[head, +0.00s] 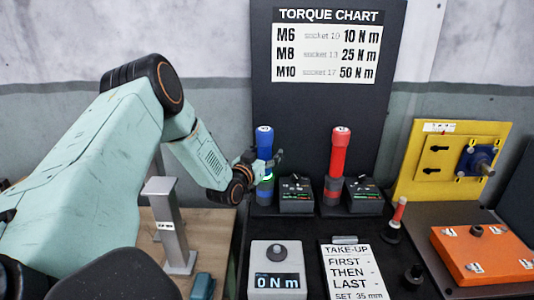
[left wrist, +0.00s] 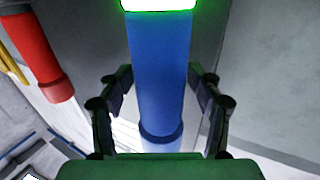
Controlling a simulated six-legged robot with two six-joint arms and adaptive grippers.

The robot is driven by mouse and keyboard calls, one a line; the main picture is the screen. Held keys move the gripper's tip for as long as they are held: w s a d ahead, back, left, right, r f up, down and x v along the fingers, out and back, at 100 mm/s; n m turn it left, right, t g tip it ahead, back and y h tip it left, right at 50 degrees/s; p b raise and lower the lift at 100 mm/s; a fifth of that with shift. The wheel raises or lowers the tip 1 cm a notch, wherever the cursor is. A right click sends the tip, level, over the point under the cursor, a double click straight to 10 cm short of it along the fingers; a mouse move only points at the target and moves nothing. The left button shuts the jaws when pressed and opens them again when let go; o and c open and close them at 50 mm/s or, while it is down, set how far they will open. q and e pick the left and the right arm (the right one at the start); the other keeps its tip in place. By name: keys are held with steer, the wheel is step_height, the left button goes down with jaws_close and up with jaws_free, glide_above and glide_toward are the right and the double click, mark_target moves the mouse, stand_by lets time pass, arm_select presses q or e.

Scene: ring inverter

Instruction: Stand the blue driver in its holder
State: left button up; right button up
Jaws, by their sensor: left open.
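The blue driver (head: 264,138) stands upright at the back, left of the red driver. Its lower end is at the dark holder (head: 264,196); how deep it sits I cannot tell. A green glowing ring shows low on it. My left gripper (head: 270,163) is at the driver's middle, coming from the left. In the left wrist view the blue driver (left wrist: 160,75) stands between the two open fingers of my left gripper (left wrist: 163,88), with a gap visible on each side. My right gripper is not in view.
The red driver (head: 339,152) stands upright to the right. Dark boxes (head: 296,195) sit beside both drivers. A torque display (head: 276,281), a take-up card (head: 350,272), an orange block (head: 482,252) and a yellow plate (head: 446,165) occupy the front and right. A grey post (head: 170,225) stands front left.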

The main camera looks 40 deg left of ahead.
arm_select(q)
steer(key=shift+f, duration=0.1)
steer(key=shift+f, duration=0.15)
steer(key=v, duration=0.8)
steer(key=shift+s, duration=0.45)
steer(key=shift+v, duration=1.5)
steer(key=shift+r, duration=0.25)
